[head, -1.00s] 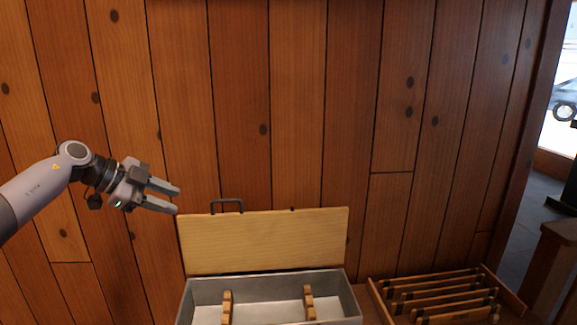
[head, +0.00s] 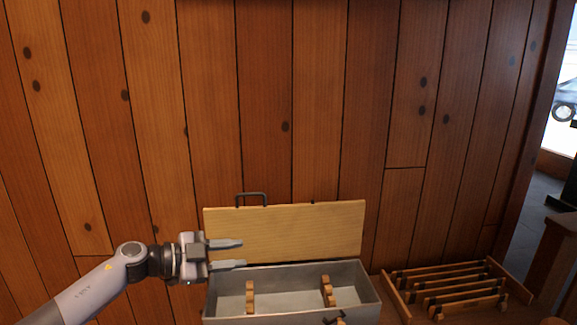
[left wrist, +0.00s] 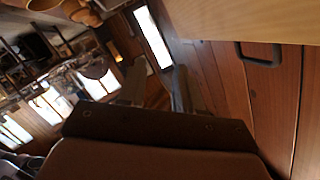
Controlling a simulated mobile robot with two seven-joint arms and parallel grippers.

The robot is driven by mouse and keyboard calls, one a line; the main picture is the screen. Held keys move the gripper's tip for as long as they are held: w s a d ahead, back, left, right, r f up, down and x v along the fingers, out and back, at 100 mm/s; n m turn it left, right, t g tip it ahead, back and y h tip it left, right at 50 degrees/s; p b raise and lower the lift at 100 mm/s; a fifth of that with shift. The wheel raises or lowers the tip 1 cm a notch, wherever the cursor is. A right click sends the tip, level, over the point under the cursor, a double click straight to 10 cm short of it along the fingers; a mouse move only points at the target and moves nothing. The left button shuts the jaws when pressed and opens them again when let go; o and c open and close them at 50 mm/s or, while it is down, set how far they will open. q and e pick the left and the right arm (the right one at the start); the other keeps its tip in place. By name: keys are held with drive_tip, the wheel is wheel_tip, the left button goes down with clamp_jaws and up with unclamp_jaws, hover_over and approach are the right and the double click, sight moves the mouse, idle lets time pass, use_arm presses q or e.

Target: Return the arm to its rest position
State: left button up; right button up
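My left gripper (head: 243,254) is in the head view, in front of the left part of the open lid of a grey box. Its two fingers are apart with nothing between them. In the left wrist view the fingers (left wrist: 157,90) also stand apart and empty. My right gripper is in neither view.
The grey box (head: 372,287) stands open, its pale wooden lid (head: 310,232) raised against the plank wall (head: 260,100). Two wooden supports sit inside the box. A slatted wooden rack (head: 396,300) lies to its right. The lid's dark handle (left wrist: 258,60) shows in the left wrist view.

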use_arm(q)
drive_tip(key=s+d+f+n+t+h, duration=0.1)
drive_tip(key=s+d+f+n+t, duration=0.2)
drive_tip(key=s+d+f, duration=0.15)
drive_tip(key=s+a+f+n+t+y, duration=0.1)
drive_tip(key=s+a+f+n+y, duration=0.1)
drive_tip(key=s+f+n+y, duration=0.1)
drive_tip(key=s+a+f+n+t+y, duration=0.2)
drive_tip(key=s+f+n+y, duration=0.1)
drive_tip(key=s+f+n, duration=0.2)
drive_tip(key=s+a+f+n+t+y, duration=0.2)
drive_tip(key=s+f+n+y, duration=0.1)
drive_tip(key=s+f, duration=0.3)
drive_tip(key=shift+s+a+f+n+y, duration=0.25)
drive_tip(key=shift+a+f+n+y, duration=0.05)
drive_tip(key=shift+n, duration=0.3)
drive_tip(key=s+a+f+n+g+y, duration=0.1)
drive_tip(key=s+a+f+g, duration=0.1)
drive_tip(key=s, duration=0.5)
drive_tip(key=s+a+f+n+g+y, duration=0.1)
drive_tip(key=s+a+f+g+y, duration=0.1)
drive_tip(key=s+a+f, duration=0.2)
drive_tip(key=s+f, duration=0.1)
drive_tip(key=s, duration=0.2)
drive_tip(key=shift+s+f+n+y, duration=0.15)
drive_tip(key=shift+s+n+y, duration=0.15)
drive_tip(key=shift+n, duration=0.1)
